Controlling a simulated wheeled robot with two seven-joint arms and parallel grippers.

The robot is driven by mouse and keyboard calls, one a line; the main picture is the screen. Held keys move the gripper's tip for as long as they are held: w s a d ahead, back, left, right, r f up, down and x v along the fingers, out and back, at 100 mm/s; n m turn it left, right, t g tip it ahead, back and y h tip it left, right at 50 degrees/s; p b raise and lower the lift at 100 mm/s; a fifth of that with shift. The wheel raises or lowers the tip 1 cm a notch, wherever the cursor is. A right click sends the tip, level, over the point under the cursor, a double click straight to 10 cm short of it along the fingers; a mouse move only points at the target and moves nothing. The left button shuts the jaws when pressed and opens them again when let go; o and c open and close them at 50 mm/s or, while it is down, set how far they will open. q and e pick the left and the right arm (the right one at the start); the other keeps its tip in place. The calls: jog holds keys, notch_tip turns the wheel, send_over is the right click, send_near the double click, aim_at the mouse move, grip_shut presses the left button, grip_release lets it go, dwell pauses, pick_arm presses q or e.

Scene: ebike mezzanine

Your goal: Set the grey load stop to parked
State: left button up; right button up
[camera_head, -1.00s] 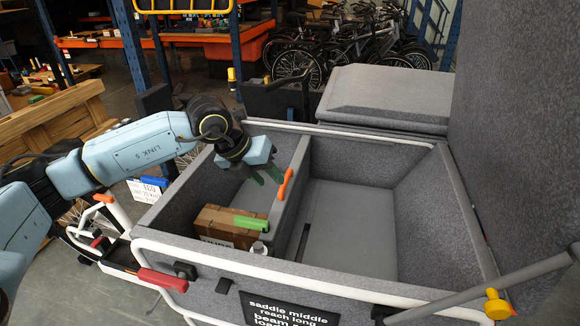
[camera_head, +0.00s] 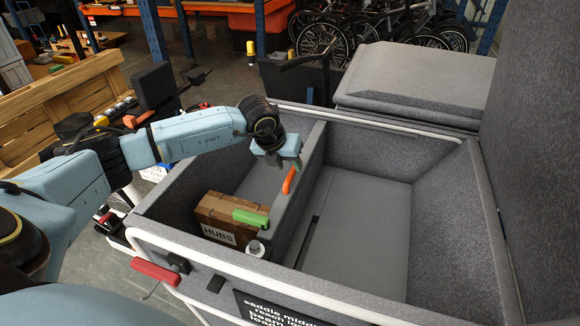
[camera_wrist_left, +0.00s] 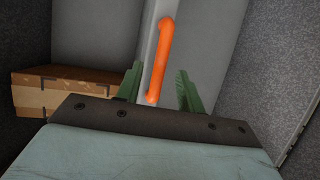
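A grey upright divider (camera_head: 299,208), which looks like the load stop, runs along the inside of the grey cargo box. An orange handle (camera_head: 289,181) sits on its upper edge. A green piece (camera_head: 250,218) shows near its front end. My left gripper (camera_head: 284,162) is at the far end of the orange handle. In the left wrist view the green fingers (camera_wrist_left: 160,88) are spread, with the lower end of the orange handle (camera_wrist_left: 161,60) showing between them. I cannot tell whether they touch it. My right gripper is out of view.
A brown carton marked HUBS (camera_head: 226,219) stands left of the divider, with a small silver-topped item (camera_head: 256,249) nearby. The right compartment floor (camera_head: 355,228) is bare. A red handle (camera_head: 155,271) sticks out at the box's front left. The tall grey lid (camera_head: 538,130) stands open at right.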

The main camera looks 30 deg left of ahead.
pick_arm(q)
jog(key=shift+x, duration=1.1)
grip_shut()
